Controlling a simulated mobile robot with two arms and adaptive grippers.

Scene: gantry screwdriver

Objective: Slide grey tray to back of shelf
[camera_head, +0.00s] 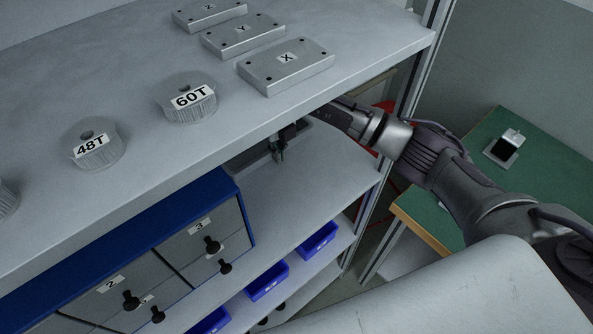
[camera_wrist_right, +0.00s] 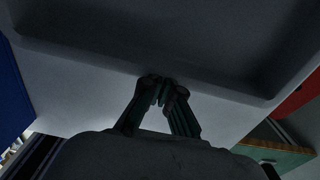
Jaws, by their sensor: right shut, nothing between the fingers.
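The grey tray (camera_wrist_right: 190,40) fills the upper part of the right wrist view, with its near rim running across the picture. In the head view it is mostly hidden under the upper shelf. My right gripper (camera_head: 279,151) reaches in below the upper shelf, over the middle shelf (camera_head: 312,185). In the right wrist view my right gripper (camera_wrist_right: 163,88) is shut and empty, with its fingertips at the tray's near rim. I cannot tell whether they touch it. My left gripper is not in view.
A blue drawer cabinet (camera_head: 247,215) with black knobs stands left of my gripper on the middle shelf. The upper shelf (camera_head: 225,125) hangs close above my right wrist. A shelf post (camera_head: 424,55) stands to the right. Blue bins (camera_head: 317,241) sit below; a green table (camera_head: 545,155) is at right.

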